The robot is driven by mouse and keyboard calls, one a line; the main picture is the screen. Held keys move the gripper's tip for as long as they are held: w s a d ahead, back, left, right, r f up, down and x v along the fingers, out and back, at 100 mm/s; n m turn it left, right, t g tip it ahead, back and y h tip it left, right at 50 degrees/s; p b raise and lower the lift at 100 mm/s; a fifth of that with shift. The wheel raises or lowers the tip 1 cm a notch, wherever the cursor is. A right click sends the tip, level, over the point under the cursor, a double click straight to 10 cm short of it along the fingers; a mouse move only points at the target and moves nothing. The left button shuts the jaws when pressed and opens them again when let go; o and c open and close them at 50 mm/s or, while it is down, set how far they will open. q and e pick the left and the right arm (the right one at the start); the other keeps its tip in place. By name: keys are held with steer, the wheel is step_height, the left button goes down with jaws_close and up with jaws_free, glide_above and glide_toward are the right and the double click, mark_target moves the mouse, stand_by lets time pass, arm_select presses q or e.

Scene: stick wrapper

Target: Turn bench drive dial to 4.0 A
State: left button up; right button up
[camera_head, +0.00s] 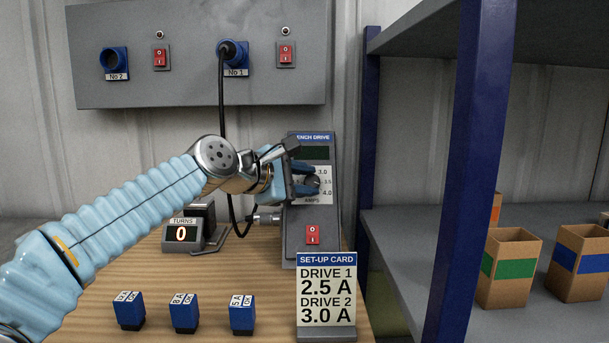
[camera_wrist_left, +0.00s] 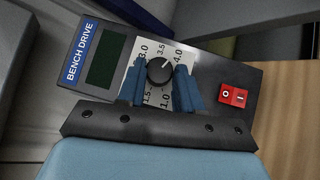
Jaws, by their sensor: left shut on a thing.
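The bench drive (camera_head: 318,145) is a dark grey upright box with a blue label, a dark display, a white AMPS scale and a red switch (camera_head: 312,235). My left gripper (camera_head: 308,182) reaches its face from the left. In the left wrist view its blue fingers (camera_wrist_left: 160,88) sit either side of the round black dial (camera_wrist_left: 160,70), shut on it. The dial's white mark points up and right in that view, near 3.5 on the 4.0 side; the exact value is unclear. The display (camera_wrist_left: 103,60) shows no readable figure. My right gripper is not in view.
A set-up card (camera_head: 326,290) reads Drive 1 2.5 A, Drive 2 3.0 A. A turns counter (camera_head: 182,234) shows 0. Three blue blocks (camera_head: 184,312) stand at the bench front. A shelf post (camera_head: 470,170) rises on the right. A cable hangs from socket No 1 (camera_head: 234,56).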

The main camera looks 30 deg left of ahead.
arm_select(q)
steer(key=shift+r+m+g+p, duration=0.1)
steer(key=shift+m+g+p, duration=0.25)
steer(key=shift+m, duration=0.15)
steer(key=o, duration=1)
steer(key=v, duration=1.3)
steer(key=shift+s+a, duration=0.25)
steer(key=shift+s, duration=0.05)
